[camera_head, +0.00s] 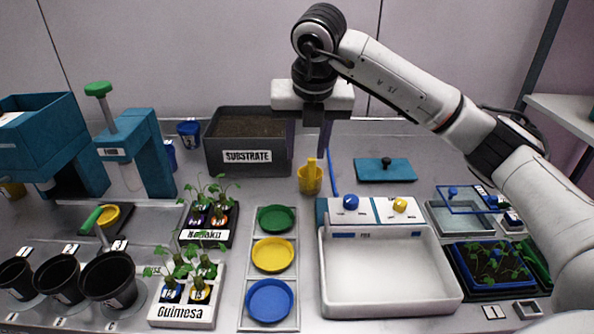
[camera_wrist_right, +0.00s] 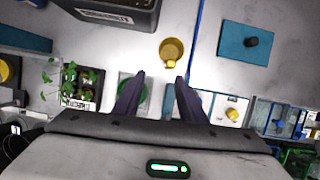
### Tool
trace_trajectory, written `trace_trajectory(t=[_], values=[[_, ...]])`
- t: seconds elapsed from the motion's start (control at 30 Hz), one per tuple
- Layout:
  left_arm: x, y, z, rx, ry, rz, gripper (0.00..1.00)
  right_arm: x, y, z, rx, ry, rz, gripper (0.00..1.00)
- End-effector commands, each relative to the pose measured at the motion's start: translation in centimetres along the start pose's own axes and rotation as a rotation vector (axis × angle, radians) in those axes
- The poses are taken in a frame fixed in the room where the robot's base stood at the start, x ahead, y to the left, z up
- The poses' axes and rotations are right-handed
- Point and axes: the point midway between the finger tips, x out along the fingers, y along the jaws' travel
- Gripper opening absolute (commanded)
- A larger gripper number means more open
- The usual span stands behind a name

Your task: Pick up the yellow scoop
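The yellow scoop (camera_head: 310,180) stands on the metal table, right of the front corner of the substrate bin, with its handle up. In the right wrist view the scoop (camera_wrist_right: 171,50) shows from above, beyond the fingertips. My right gripper (camera_head: 308,152) hangs above the scoop, pointing down, with its fingers apart. In the wrist view the space between the fingers (camera_wrist_right: 160,78) is empty, and no contact with the scoop can be seen. My left gripper is not in view.
The black substrate bin (camera_head: 247,166) stands left of the scoop, and a blue rod (camera_head: 332,160) leans just right of it. A teal lid with a black knob (camera_head: 385,170) lies farther right. A white tub (camera_head: 388,300) and coloured dishes (camera_head: 276,219) are in front.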

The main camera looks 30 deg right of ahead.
Motion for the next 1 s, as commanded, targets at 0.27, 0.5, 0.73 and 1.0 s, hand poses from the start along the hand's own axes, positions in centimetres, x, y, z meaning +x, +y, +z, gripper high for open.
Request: trace_trajectory(t=[0.27,0.5,0.73,1.0], values=[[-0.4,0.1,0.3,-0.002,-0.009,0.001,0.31,2.0,-1.9,1.3,0.043,-0.037,-0.055,0.38],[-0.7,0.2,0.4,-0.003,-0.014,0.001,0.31,4.2,-1.9,1.3,0.040,-0.037,-0.051,0.38],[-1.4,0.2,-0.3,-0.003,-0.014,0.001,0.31,7.3,-2.2,0.9,0.039,-0.035,-0.052,0.38],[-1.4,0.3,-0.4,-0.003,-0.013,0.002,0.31,9.3,-2.2,1.1,0.038,-0.037,-0.048,0.38]])
